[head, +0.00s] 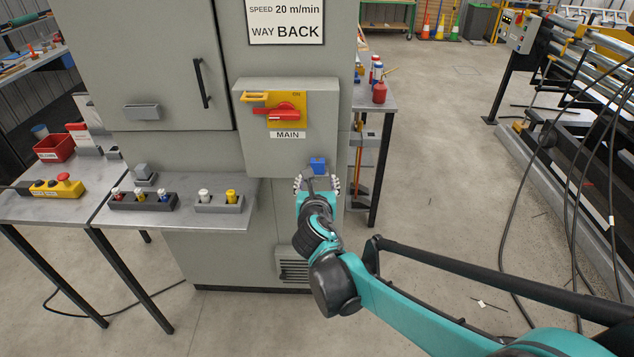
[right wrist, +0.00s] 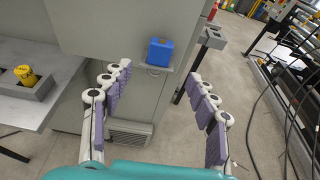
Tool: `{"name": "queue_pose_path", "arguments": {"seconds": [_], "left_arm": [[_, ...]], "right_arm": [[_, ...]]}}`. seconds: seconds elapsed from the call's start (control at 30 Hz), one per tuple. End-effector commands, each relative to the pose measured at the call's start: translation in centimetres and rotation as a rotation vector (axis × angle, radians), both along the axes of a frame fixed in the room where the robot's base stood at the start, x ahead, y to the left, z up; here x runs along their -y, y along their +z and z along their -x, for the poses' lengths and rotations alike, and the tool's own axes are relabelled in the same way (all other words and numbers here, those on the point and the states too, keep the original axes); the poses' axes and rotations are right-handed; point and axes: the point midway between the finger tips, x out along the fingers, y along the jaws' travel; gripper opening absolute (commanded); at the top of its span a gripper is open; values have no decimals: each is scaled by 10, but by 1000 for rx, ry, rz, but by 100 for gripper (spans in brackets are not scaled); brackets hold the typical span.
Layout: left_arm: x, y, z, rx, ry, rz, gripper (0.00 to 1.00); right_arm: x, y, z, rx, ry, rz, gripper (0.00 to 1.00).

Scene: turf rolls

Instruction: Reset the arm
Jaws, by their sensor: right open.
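My right arm, teal and black, reaches in from the lower right of the head view. Its right gripper (head: 317,184) is open in front of the grey cabinet (head: 180,60), just below the MAIN switch box (head: 245,150). In the right wrist view the right gripper's purple-padded fingers (right wrist: 157,78) are spread wide with nothing between them. A small blue block (head: 318,165) is beyond the fingertips; in the right wrist view the blue block (right wrist: 160,51) rests on a small grey ledge (right wrist: 150,67), apart from the fingers. My left gripper is not in view.
The switch box carries a red rotary handle (head: 279,111) on a yellow plate. A metal side table (head: 110,215) holds several buttons and knobs at left. A table with bottles (head: 379,92) stands behind right. Cables (head: 512,225) hang beside the machine; open floor lies between.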

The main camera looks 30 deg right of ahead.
Motion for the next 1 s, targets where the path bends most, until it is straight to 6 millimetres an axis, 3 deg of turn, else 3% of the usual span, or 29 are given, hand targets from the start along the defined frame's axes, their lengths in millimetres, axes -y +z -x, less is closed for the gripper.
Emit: {"name": "queue_pose_path", "arguments": {"seconds": [0.4, 0.53, 0.67, 0.77, 1.0], "left_arm": [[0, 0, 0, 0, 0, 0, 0], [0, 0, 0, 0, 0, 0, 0], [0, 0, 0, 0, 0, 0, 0], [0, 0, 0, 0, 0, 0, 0], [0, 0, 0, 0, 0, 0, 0]], "right_arm": [[0, 0, 0, 1, -1, -3, 59], [-3, -3, 7, 37, -37, -114, 59], [-15, -13, 30, 143, -162, -457, 59], [-32, -27, 56, 248, -324, -824, 59], [-87, -65, 123, 462, -861, -1655, 59]]}}
